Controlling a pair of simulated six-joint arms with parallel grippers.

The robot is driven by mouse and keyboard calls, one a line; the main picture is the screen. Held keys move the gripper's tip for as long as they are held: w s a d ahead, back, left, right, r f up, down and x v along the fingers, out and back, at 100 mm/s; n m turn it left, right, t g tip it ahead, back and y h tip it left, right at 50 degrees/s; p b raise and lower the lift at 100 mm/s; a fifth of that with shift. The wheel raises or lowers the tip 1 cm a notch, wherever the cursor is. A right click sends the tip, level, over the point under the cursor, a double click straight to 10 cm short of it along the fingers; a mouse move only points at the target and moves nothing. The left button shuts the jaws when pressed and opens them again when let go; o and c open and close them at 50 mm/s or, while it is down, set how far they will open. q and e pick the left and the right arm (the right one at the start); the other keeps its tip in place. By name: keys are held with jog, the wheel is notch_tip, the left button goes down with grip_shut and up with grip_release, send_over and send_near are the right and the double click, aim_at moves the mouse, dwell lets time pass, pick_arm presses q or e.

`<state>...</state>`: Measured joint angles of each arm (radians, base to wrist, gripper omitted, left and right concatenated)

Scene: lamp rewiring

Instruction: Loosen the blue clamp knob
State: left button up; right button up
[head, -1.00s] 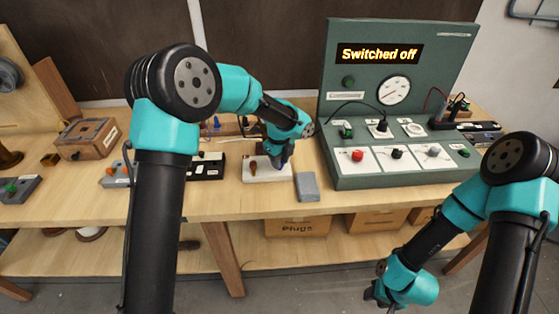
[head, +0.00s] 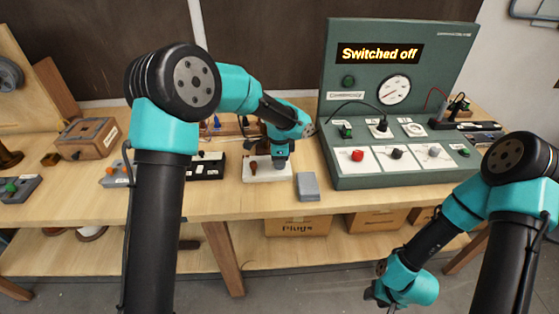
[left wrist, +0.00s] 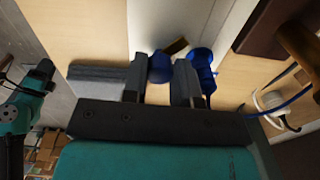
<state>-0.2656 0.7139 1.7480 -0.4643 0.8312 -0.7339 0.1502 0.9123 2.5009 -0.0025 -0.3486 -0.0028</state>
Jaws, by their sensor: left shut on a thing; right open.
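The blue clamp knob (left wrist: 160,67) shows in the left wrist view, between the two fingers of my left gripper (left wrist: 161,82). The gripper is shut on it. In the head view my left gripper (head: 280,166) points down over the right part of a small white base (head: 262,178), and the knob is hidden there. A brown peg (head: 253,166) stands on the same base, left of the gripper. My right gripper (head: 376,294) hangs low at the front right, open and away from the bench.
A grey block (head: 308,187) lies just right of the white base. The green test panel (head: 335,120) reads "Switched off" and stands further right. A blue hollow part (left wrist: 202,70) is close beside a left finger. A black terminal strip (head: 207,167) lies left of the base.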

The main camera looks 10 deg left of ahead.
pick_arm(q)
jog(key=n, duration=0.4)
jog(key=shift+n, duration=0.3)
jog(key=n, duration=0.3)
jog(key=shift+n, duration=0.4)
jog(key=n, duration=0.7)
jog(key=shift+d, duration=0.1)
jog(key=n, duration=0.5)
jog(key=shift+n, duration=0.3)
jog(key=n, duration=0.5)
jog(key=shift+d, duration=0.1)
jog(key=shift+n, duration=0.3)
jog(key=o, duration=0.9)
jog(key=shift+o, duration=0.2)
jog(key=shift+r, duration=0.1)
